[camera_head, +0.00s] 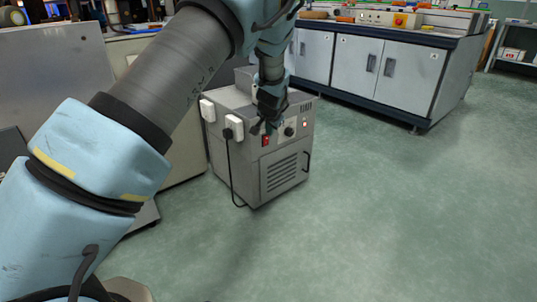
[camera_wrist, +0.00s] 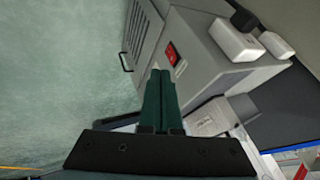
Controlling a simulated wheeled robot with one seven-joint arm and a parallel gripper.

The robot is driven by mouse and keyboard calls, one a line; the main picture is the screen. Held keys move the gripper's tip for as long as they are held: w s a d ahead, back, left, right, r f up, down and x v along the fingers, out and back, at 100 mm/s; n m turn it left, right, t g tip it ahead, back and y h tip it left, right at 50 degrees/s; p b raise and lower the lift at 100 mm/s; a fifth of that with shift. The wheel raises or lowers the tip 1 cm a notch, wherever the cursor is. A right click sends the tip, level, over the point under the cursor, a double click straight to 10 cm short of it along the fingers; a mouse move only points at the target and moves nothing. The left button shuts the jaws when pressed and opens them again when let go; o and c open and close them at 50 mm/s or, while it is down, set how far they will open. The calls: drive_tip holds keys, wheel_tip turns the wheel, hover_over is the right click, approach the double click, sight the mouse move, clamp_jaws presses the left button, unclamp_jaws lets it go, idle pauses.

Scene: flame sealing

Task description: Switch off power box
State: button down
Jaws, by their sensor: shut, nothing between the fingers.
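The power box is a grey metal cabinet (camera_head: 250,165) on the floor, with a vented front and a side handle. Its red switch (camera_head: 265,141) is on the upper front, left of a round knob (camera_head: 290,131). In the wrist view the red switch (camera_wrist: 172,54) shows on the grey box (camera_wrist: 205,70), just beyond the fingertips. My gripper (camera_wrist: 161,72) is shut and empty, its two dark green fingers together and pointing at the switch. In the head view my gripper (camera_head: 262,127) is at the box's upper front; whether it touches the switch I cannot tell.
White plugs (camera_head: 234,127) and a black cable (camera_head: 231,170) are on the box's left side. A workbench with white cabinet doors (camera_head: 365,68) stands behind. A grey panel (camera_head: 55,85) is at left. The green floor (camera_head: 400,210) at right is clear.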

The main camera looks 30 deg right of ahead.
drive_tip(key=shift+s+d+f+m, duration=0.2)
drive_tip(key=shift+d+f, duration=0.15)
drive_tip(key=shift+d, duration=0.25)
drive_tip(key=shift+s+d+f+m, duration=0.15)
drive_tip(key=shift+d+f, duration=0.2)
drive_tip(key=shift+d, duration=0.2)
drive_tip(key=b, duration=0.5)
approach(268, 143)
drive_tip(key=shift+x, duration=2.1)
drive_tip(key=shift+p, duration=0.5)
